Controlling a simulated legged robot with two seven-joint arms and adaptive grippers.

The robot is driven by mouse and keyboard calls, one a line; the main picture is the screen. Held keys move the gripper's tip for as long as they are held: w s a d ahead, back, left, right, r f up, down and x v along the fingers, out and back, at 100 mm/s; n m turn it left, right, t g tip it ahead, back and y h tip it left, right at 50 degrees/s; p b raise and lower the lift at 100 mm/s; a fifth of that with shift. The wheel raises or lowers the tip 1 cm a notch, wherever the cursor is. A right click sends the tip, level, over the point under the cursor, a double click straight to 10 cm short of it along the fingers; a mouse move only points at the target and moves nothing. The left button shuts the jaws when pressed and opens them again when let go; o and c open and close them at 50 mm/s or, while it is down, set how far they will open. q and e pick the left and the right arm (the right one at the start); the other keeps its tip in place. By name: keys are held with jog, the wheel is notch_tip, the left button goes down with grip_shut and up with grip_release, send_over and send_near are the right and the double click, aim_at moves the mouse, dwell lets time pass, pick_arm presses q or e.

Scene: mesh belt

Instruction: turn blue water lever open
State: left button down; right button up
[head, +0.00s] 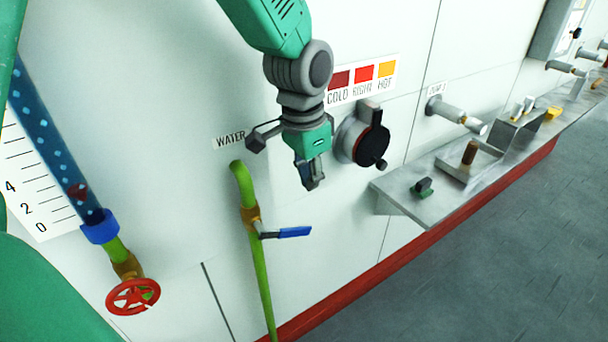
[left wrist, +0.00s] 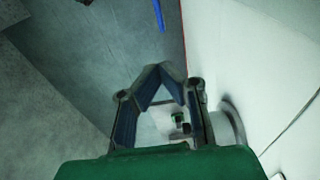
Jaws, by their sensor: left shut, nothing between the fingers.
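The blue water lever (head: 293,232) sits on a brass valve (head: 251,216) on a vertical green pipe (head: 262,285) under the WATER label (head: 230,141). Its handle points right, roughly crosswise to the pipe. My left gripper (head: 309,184) hangs above the lever, fingers pointing down, shut and empty, apart from the handle. In the left wrist view my left gripper (left wrist: 163,72) has its fingertips together, and the blue lever (left wrist: 158,14) shows beyond them at the top edge. My right gripper is not in view.
A black round knob (head: 371,145) sticks out of the wall right of my left gripper. A metal shelf (head: 400,196) with several fittings runs along the wall. A red handwheel (head: 133,296) is at lower left. The space around the lever handle looks clear.

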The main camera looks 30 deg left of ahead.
pick_arm(q)
send_over(304, 228)
jog(key=w, duration=0.1)
notch_tip(304, 228, down, 6)
jog(key=f, duration=0.1)
jog(key=s+f, duration=0.1)
jog(key=f, duration=0.1)
jog(key=shift+s+a+f, duration=0.15)
jog(key=shift+a+f, duration=0.15)
jog(key=shift+a, duration=0.1)
jog(key=shift+d, duration=0.4)
